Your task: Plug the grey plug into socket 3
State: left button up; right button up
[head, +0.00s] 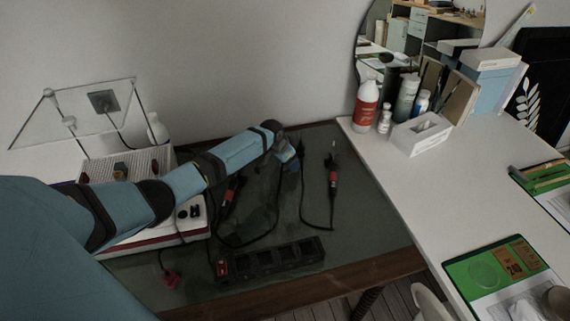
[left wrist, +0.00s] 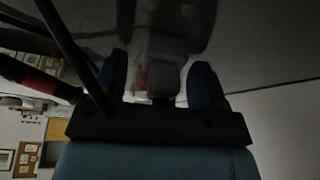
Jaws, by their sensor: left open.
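My left gripper (head: 291,160) reaches in over the far part of the dark green mat (head: 350,222). In the left wrist view its two blue fingers (left wrist: 161,72) stand apart. A grey block that looks like the grey plug (left wrist: 163,80) sits between them, with visible gaps on both sides. In the head view I cannot make out the plug clearly at the gripper. The black power strip (head: 268,260) lies near the front of the mat, with several sockets in a row and a red switch at its left end. I cannot read socket numbers. My right gripper is not in view.
Red-and-black test leads (head: 332,178) and loose black cables lie on the mat. A red plug (head: 171,278) lies left of the strip. A white-and-red device (head: 190,216) stands partly behind my arm. The white table (head: 440,190) at right holds bottles and a tissue box (head: 421,133).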

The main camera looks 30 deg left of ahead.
pick_arm(q)
jog(key=c, duration=1)
jog(key=shift+o, duration=0.2)
jog(key=shift+r, duration=0.1)
notch_tip(320, 180, up, 20)
jog(key=p, duration=0.1)
